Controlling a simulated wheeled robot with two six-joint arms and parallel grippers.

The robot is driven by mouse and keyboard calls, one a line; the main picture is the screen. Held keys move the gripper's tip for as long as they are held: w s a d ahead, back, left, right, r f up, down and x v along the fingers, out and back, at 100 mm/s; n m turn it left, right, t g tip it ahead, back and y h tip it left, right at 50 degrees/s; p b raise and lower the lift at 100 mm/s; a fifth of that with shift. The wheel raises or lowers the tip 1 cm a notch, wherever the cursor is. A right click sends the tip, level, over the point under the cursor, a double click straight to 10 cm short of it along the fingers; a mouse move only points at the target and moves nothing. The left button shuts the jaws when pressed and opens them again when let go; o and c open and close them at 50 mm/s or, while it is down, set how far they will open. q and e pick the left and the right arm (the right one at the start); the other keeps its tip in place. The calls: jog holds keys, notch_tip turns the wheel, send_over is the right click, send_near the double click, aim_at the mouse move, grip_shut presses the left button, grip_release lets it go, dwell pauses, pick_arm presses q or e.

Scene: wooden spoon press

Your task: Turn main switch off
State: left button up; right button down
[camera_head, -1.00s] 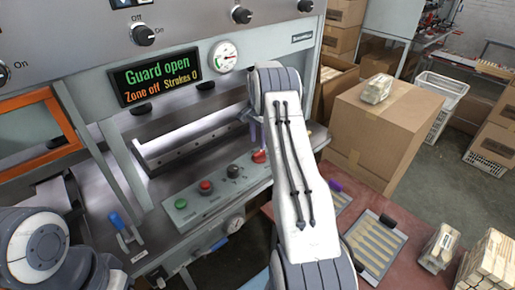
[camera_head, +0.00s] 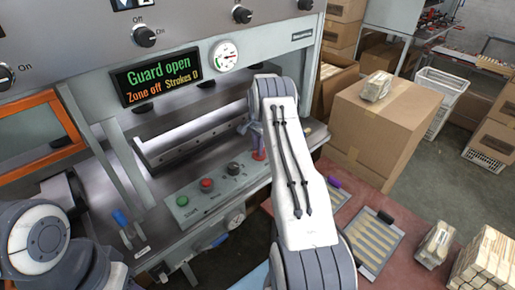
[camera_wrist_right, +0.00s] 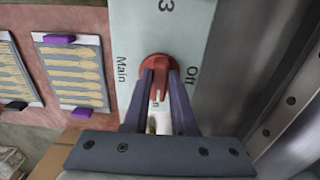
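The red main switch (camera_wrist_right: 160,66) sits on a pale panel in the right wrist view, with the words "Main" to its left and "Off" to its right. In the head view the switch (camera_head: 259,155) is partly hidden by my right gripper. My right gripper (camera_wrist_right: 161,76) is at the switch, with its two dark fingers on either side of the red handle. A gap shows between the fingers, so it looks open; contact is hard to tell. My left arm shows at the lower left of the head view, but its gripper is not visible.
The control panel also has a green button (camera_head: 182,200), a red button (camera_head: 207,184) and a black knob (camera_head: 233,168). The display (camera_head: 157,77) reads "Guard open", "Zone off", "Strokes 0". Cardboard boxes (camera_head: 375,125) and a reddish table (camera_head: 400,212) lie to the right.

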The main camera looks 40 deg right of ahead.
jog(key=shift+s+f+n+b, duration=0.1)
jog(key=shift+n+b, duration=1.05)
jog(key=shift+n, duration=0.35)
jog(key=n+b, duration=0.1)
jog(key=n, duration=0.3)
jog(key=shift+s+d+n+b, duration=0.1)
jog(key=shift+s+n+b, duration=0.05)
jog(key=shift+n+b, duration=0.2)
jog(key=n, duration=0.2)
jog(key=n+b, duration=0.1)
jog(key=n, duration=0.2)
jog(key=shift+s+d, duration=0.15)
jog(key=shift+d, duration=0.05)
jog(key=n, duration=0.5)
jog(key=shift+d+b, duration=0.2)
jog(key=shift+b, duration=0.15)
jog(key=shift+n, duration=0.25)
jog(key=c, duration=0.7)
grip_release()
